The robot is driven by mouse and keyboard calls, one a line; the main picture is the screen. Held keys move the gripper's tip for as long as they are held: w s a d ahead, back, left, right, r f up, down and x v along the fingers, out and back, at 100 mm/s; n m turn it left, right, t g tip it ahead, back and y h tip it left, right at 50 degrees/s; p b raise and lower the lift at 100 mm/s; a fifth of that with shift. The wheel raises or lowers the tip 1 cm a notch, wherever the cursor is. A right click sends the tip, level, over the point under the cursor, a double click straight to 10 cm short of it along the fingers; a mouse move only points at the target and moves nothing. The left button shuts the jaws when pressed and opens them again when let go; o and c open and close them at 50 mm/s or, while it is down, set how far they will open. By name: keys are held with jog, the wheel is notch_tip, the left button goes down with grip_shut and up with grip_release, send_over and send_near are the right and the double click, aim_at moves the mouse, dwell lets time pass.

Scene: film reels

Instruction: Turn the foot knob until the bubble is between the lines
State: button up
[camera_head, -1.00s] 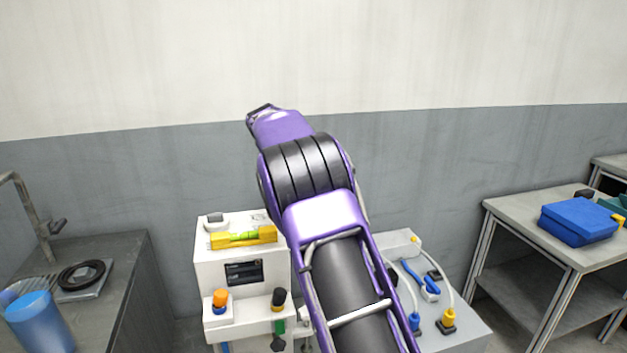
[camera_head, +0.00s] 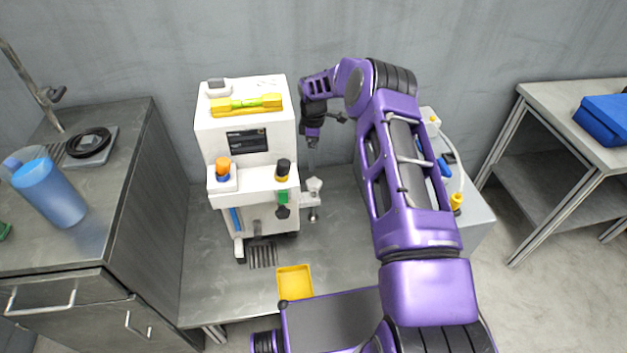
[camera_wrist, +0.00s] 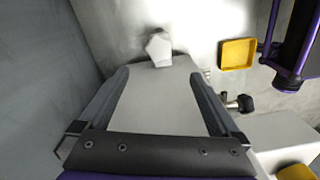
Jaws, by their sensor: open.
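The white machine (camera_head: 218,150) stands on the grey bench. A yellow spirit level (camera_head: 231,106) with a green vial (camera_head: 268,100) lies on its top; the bubble and lines are too small to read. The white foot knob (camera_head: 314,185) is low at the machine's right side, on a small bracket; it also shows in the wrist view (camera_wrist: 158,46), just beyond the gap between my fingertips. My gripper (camera_head: 312,146) hangs beside the machine's right side, above the knob, pointing down. In the wrist view (camera_wrist: 160,74) its fingers are apart, with nothing held between them.
A yellow tray (camera_head: 295,284) lies on the bench in front of the machine. A grey box with cables (camera_head: 478,212) stands to the right, partly behind my arm. A cabinet with a blue jug (camera_head: 50,193) is at the left. A black-and-green knob (camera_head: 282,205) sits on the machine's front.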

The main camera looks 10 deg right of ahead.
aim_at(314, 182)
notch_tip(314, 182, down, 12)
jog(key=shift+f+b, duration=0.15)
jog(key=shift+b, duration=0.55)
jog(key=c, duration=1.4)
jog(key=shift+m, duration=0.3)
jog(key=m, duration=0.5)
jog(key=shift+m, duration=0.3)
jog(key=m, duration=0.5)
jog(key=shift+d+m, duration=0.15)
jog(key=shift+m, duration=0.15)
